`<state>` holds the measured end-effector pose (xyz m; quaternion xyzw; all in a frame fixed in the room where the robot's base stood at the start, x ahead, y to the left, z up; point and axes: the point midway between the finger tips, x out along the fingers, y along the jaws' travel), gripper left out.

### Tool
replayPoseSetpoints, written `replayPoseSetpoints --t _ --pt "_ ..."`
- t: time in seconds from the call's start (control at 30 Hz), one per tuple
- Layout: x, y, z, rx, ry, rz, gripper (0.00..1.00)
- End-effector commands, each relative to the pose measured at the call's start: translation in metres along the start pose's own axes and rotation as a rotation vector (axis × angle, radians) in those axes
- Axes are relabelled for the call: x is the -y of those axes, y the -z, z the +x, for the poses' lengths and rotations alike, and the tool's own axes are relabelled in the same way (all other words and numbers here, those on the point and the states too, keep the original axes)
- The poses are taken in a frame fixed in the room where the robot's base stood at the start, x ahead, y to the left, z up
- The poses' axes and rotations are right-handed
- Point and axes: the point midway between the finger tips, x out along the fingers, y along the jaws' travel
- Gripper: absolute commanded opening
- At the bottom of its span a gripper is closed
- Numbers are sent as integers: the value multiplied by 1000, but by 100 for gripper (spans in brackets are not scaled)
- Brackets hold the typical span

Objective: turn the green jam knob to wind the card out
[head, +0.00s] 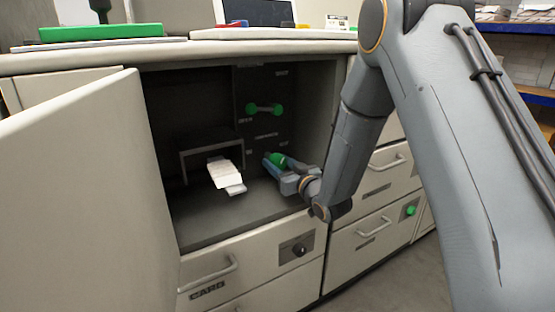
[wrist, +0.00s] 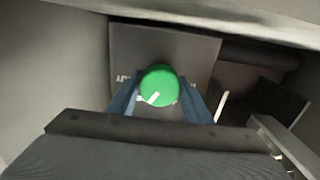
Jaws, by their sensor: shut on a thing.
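The green jam knob (wrist: 158,86) is on the dark back panel inside the open machine bay, with a white mark pointing to its lower left in the wrist view. It also shows in the head view (head: 277,158), partly covered by my gripper. My gripper (head: 272,160) is shut on this knob, with one blue finger on each side; the fingers also show in the wrist view (wrist: 160,98). The white card (head: 225,175) sticks out of the dark slot frame to the left of the knob, on a pale tongue, tilted down toward the front.
A green double-ended handle (head: 264,109) is above the knob on the same panel. The open door (head: 75,190) stands at the left. Drawers (head: 250,265) lie below the bay, one with a black knob (head: 299,249). The bay floor (head: 205,220) is clear in front.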

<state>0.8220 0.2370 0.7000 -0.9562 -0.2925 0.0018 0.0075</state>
Motion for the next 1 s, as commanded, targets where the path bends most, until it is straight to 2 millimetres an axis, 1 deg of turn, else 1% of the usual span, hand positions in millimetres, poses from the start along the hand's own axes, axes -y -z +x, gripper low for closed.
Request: replayPoseSetpoints --t 0.2,0.5,0.7,1.0 --pt "1 -1 -1 6 1 195 22" --pt "2 -2 -1 6 1 403 22" --pt "2 -2 -1 6 1 483 22" --pt "2 -3 -1 6 2 525 23"
